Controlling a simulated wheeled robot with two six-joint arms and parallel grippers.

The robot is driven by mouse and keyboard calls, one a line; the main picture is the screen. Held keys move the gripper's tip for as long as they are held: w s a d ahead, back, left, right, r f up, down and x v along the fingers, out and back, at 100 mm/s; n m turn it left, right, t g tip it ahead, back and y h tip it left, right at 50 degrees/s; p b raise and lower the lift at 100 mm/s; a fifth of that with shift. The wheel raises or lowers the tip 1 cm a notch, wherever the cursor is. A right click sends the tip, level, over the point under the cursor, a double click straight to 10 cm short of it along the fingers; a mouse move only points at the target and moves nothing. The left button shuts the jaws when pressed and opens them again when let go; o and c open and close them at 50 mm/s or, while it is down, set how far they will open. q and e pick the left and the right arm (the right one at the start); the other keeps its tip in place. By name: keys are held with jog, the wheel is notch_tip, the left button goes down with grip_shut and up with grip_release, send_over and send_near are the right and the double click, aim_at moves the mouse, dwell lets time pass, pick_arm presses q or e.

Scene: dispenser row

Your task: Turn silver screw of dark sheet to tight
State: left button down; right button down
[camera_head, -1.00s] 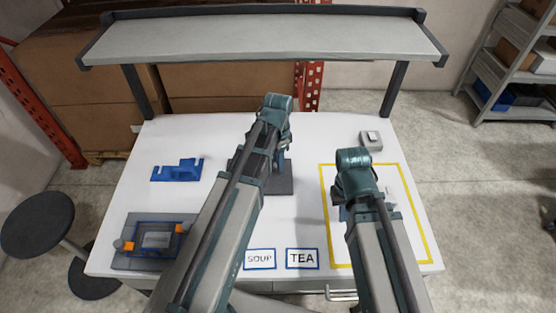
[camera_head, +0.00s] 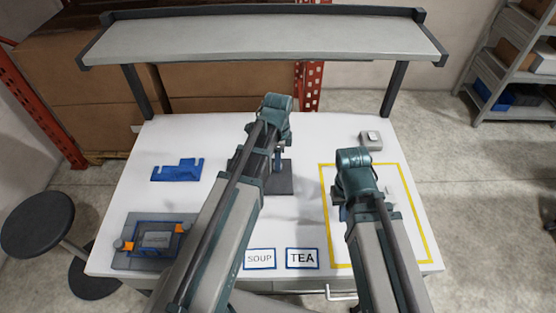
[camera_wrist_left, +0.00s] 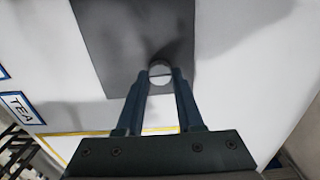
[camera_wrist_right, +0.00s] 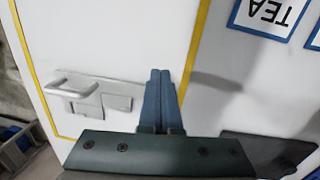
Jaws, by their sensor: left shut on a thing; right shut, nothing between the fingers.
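The dark sheet (camera_head: 281,187) lies flat on the white table near its middle, partly hidden by my left arm in the head view. The silver screw (camera_wrist_left: 160,71) shows as a round slotted head near the sheet's edge. My left gripper (camera_wrist_left: 160,78) is shut on the screw, with a fingertip on either side of its head. My right gripper (camera_wrist_right: 160,75) is shut and empty, above the table inside the yellow outline. The screw is hidden in the head view.
A blue bracket (camera_head: 177,170) and a grey plate (camera_head: 130,259) with orange knobs sit at the left. SOUP (camera_head: 259,258) and TEA (camera_head: 302,258) labels lie at the front. A small grey box (camera_head: 371,140) is at the back right. A shelf (camera_head: 262,37) spans above the back.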

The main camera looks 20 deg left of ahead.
pick_arm(q)
jog(key=shift+w+a, duration=0.1)
jog(key=c, duration=0.5)
grip_release()
jog(key=shift+r, duration=0.2)
pick_arm(e)
jog(key=shift+r, duration=0.15)
pick_arm(q)
notch_tip(320, 180, up, 12)
jog(key=p, duration=1.2)
jog(key=shift+f, duration=0.15)
pick_arm(e)
notch_tip(320, 180, up, 12)
